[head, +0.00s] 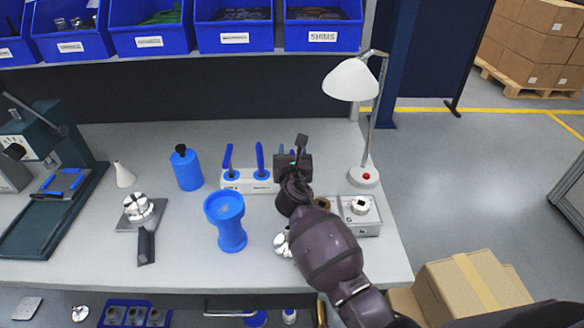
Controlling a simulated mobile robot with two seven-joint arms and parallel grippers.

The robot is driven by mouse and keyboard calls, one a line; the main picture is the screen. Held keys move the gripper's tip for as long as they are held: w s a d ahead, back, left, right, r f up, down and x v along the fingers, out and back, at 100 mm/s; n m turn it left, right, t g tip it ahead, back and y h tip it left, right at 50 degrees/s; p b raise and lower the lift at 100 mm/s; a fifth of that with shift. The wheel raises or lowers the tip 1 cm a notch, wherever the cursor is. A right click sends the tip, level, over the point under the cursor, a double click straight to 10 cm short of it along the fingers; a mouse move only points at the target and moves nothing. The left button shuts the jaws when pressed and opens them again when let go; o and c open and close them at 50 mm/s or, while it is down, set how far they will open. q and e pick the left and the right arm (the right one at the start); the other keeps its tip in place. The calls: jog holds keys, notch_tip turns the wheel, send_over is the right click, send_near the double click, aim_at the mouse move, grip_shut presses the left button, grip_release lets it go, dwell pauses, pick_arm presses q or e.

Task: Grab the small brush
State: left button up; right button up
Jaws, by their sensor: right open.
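A white holder block (240,186) stands on the workbench with two upright blue-handled tools in it, one at its left end (228,160) and one near its middle (261,158). My right gripper (292,152) is open at the holder's right end. A small greenish piece shows between or behind its fingers; I cannot tell whether it touches them. The gripper and wrist hide the right part of the holder. I cannot tell for sure which of the upright tools is the small brush. My left gripper is out of view.
A white lamp (350,80) stands right of the gripper, near a grey device (368,218). A blue cup-shaped stand (228,226), a blue bottle (186,168) and a metal part on a plate (140,208) stand to the left. Blue bins (234,36) line the shelf above.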

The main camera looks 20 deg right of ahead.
grip_shut()
dwell(0.3)
